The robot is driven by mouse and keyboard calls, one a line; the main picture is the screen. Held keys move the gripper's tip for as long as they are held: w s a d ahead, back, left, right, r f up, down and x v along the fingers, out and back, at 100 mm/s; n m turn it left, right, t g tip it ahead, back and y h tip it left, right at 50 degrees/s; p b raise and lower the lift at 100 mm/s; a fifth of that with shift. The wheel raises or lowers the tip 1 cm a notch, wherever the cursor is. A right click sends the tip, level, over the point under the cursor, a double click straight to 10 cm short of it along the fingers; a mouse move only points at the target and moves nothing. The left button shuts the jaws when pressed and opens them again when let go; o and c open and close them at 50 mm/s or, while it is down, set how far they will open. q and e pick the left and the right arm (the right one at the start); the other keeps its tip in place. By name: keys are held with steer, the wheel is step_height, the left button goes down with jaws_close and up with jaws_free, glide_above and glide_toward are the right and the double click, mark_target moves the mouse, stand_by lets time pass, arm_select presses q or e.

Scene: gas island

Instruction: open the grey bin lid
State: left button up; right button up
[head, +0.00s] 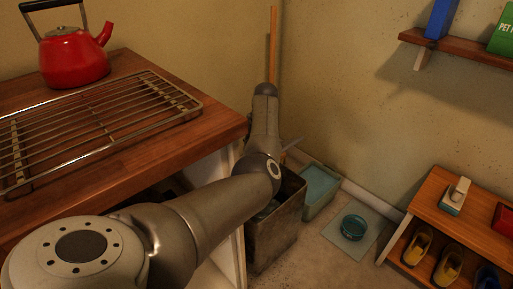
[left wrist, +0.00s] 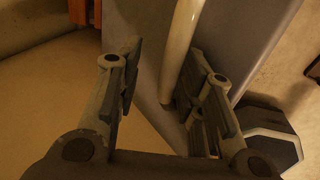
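The grey bin (head: 275,235) stands on the floor beside the wooden-topped island in the head view. My left arm reaches over it, and the bin's top is partly hidden behind the arm; its lid cannot be made out clearly there. In the left wrist view my left gripper (left wrist: 165,55) is open, its two fingers apart. A pale curved bar (left wrist: 183,45) runs between the fingers in front of a smooth grey panel (left wrist: 235,30). I cannot tell whether the bar touches a finger or whether the panel is the lid. My right gripper is not in view.
A red kettle (head: 74,57) and a wire rack (head: 85,128) are on the island (head: 160,70). A teal tub (head: 319,188) and a teal bowl (head: 354,226) are right of the bin. A low shoe shelf (head: 440,195) stands at right. Some floor between is clear.

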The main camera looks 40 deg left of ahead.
arm_select(q)
steer(key=shift+w+d+r, duration=0.1)
steer(key=shift+d+r, duration=0.25)
step_height(320, 180, up, 12)
steer(key=d, duration=0.2)
steer(key=shift+f, duration=0.2)
steer(key=shift+d, duration=0.1)
